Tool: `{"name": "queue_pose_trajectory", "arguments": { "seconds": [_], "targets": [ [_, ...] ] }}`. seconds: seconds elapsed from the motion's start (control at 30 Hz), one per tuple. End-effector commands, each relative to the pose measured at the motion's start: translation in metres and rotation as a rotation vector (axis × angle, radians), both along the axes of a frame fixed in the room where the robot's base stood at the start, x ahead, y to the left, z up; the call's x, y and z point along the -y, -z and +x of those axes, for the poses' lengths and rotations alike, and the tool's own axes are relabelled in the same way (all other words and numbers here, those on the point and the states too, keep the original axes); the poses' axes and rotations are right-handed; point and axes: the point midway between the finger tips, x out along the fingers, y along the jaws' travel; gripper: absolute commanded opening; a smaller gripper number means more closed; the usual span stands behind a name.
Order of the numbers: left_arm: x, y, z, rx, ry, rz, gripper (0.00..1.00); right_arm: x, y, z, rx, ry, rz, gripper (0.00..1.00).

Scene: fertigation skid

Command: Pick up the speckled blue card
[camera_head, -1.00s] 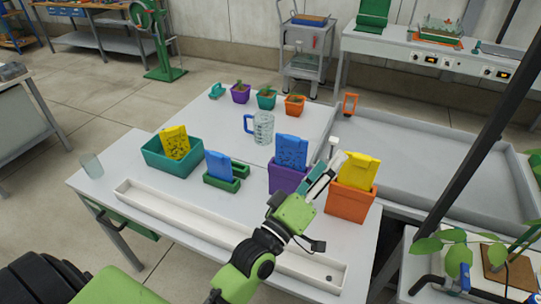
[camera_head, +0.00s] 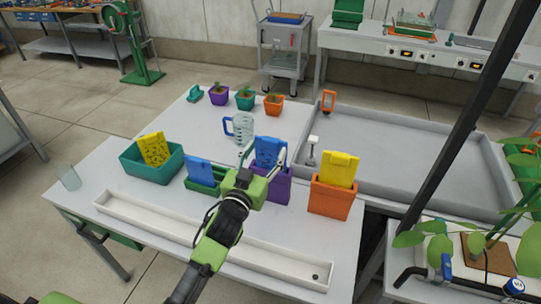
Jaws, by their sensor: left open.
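The speckled blue card (camera_head: 270,147) stands upright in the purple box (camera_head: 275,189) on the white table. My left gripper (camera_head: 263,158) is open in front of the card, with one finger at each side of it. The gripper hides part of the card's lower edge and the left part of the box. I cannot tell whether the fingers touch the card. A plain blue card (camera_head: 199,171) stands in a green holder (camera_head: 207,188) to the left. My right gripper is out of view.
A yellow card (camera_head: 340,167) stands in the orange box (camera_head: 331,199) on the right. A speckled yellow card (camera_head: 154,148) is in the teal box (camera_head: 133,166). A clear jug (camera_head: 243,128) stands behind. A long white trough (camera_head: 150,219) lies in front.

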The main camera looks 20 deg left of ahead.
Motion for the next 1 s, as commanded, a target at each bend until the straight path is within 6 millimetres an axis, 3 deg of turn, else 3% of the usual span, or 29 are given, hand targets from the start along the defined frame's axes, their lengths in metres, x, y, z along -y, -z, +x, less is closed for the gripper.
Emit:
{"name": "queue_pose_trajectory", "arguments": {
  "seconds": [0.17,0.5,0.83,1.0],
  "targets": [
    [0.000,0.000,0.011,-0.001,0.000,-0.002,0.56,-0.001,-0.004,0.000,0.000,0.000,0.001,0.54],
    [-0.001,0.002,0.052,0.000,0.000,-0.002,0.56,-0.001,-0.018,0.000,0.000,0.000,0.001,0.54],
    [0.000,0.004,0.057,0.000,0.001,-0.003,0.56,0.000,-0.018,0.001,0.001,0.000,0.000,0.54],
    [0.000,0.004,0.057,0.000,0.001,-0.003,0.13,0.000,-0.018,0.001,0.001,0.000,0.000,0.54]
  ]
}}
